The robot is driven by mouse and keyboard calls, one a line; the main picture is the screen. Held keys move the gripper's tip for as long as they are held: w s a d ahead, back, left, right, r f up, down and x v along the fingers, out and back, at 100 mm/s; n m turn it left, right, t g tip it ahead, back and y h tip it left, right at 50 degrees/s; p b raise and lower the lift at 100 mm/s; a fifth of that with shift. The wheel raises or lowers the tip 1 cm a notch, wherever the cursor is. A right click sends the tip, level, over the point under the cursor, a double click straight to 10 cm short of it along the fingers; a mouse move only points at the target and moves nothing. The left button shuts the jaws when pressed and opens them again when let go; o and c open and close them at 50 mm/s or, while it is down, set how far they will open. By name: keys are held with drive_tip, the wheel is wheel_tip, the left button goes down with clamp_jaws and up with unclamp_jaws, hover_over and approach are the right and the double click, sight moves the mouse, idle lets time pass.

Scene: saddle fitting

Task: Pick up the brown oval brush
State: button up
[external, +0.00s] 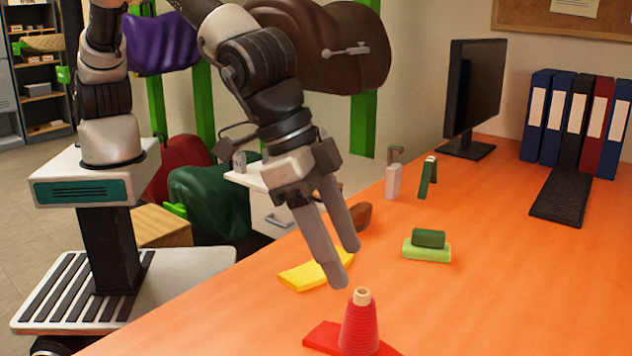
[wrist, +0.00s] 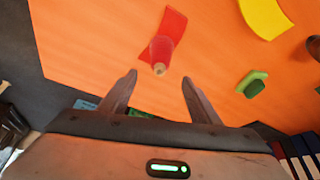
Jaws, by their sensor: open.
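The brown oval brush (external: 363,215) lies on the orange table, just behind my gripper's fingers in the external view, which hide part of it. In the wrist view the brush (wrist: 314,47) shows only in part, at the right edge. My gripper (external: 347,266) points down over the table with its two fingers apart and nothing between them. It is apart from the brush. In the wrist view my gripper (wrist: 160,76) has its fingertips near the top of a red cone.
The red cone-shaped spool (external: 360,325) stands on a flat red piece (external: 320,337) below my gripper. A yellow piece (external: 312,276) lies left of it. A dark green block on a light green one (external: 427,252), a pale bottle (external: 392,182) and a monitor (external: 473,95) stand farther back.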

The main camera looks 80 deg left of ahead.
wheel_tip(320, 180, up, 2)
drive_tip(key=r+m+g+y+b, duration=0.1)
drive_tip(key=m+g+y+b, duration=0.2)
drive_tip(key=m, duration=1.9)
hover_over(360, 207)
drive_tip(key=g+h, duration=0.1)
wheel_tip(360, 207, down, 12)
drive_tip(key=shift+w+r+b, duration=0.1)
drive_tip(key=shift+b, duration=1.15)
drive_tip(key=shift+f+b, duration=0.8)
drive_tip(key=shift+f, duration=1.9)
drive_tip(key=c, duration=1.2)
